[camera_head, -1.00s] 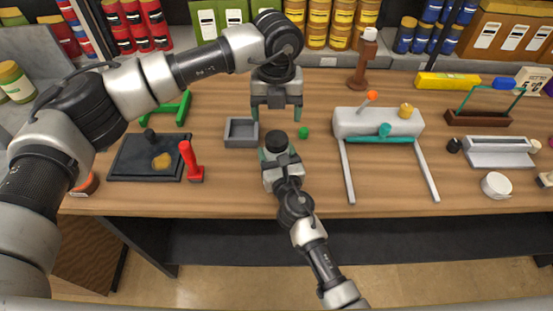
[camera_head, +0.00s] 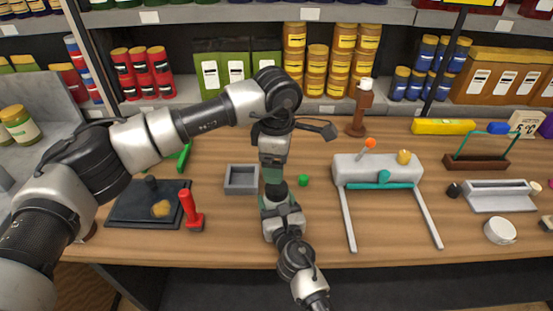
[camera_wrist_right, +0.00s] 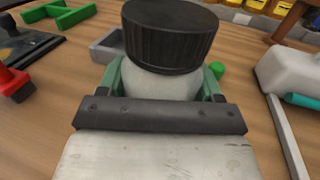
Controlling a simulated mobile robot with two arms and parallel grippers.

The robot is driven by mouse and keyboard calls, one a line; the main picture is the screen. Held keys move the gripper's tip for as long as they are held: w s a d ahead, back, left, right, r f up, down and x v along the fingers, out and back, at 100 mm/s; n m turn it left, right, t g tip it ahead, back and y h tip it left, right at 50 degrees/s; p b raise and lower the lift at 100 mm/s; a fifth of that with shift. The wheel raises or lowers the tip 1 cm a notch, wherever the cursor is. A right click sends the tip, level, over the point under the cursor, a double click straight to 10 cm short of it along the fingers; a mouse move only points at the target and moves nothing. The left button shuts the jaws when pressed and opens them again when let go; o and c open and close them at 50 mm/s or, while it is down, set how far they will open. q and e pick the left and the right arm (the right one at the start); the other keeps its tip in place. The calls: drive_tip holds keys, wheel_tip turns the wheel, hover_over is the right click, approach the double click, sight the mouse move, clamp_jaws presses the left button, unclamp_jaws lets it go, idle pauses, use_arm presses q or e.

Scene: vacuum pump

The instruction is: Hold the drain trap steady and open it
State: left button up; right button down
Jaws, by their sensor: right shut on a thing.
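The drain trap is a pale, rounded vessel (camera_wrist_right: 160,82) with a ribbed black cap (camera_wrist_right: 170,35) in the right wrist view. It stands upright between the green fingers of my right gripper (camera_wrist_right: 165,90), which is shut on it. In the head view the black cap (camera_head: 278,188) shows above my right gripper (camera_head: 280,208), and the vessel is mostly hidden. My left gripper (camera_head: 272,175) points down just behind or above the cap and is seen edge-on, so its finger gap is hidden. I cannot tell whether it touches the cap.
A grey open tray (camera_head: 229,190) is left of the grippers, and a small green piece (camera_head: 304,180) is close right. A white pump body (camera_head: 376,170) on rails stands farther right. A red-handled tool (camera_head: 191,210) and a dark pad (camera_head: 125,212) are at left.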

sight(276, 187)
use_arm(q)
drive_tip(key=m, duration=1)
drive_tip(key=shift+m, duration=0.3)
drive_tip(key=m, duration=1)
drive_tip(key=shift+f, duration=4)
drive_tip(key=shift+c, duration=0.4)
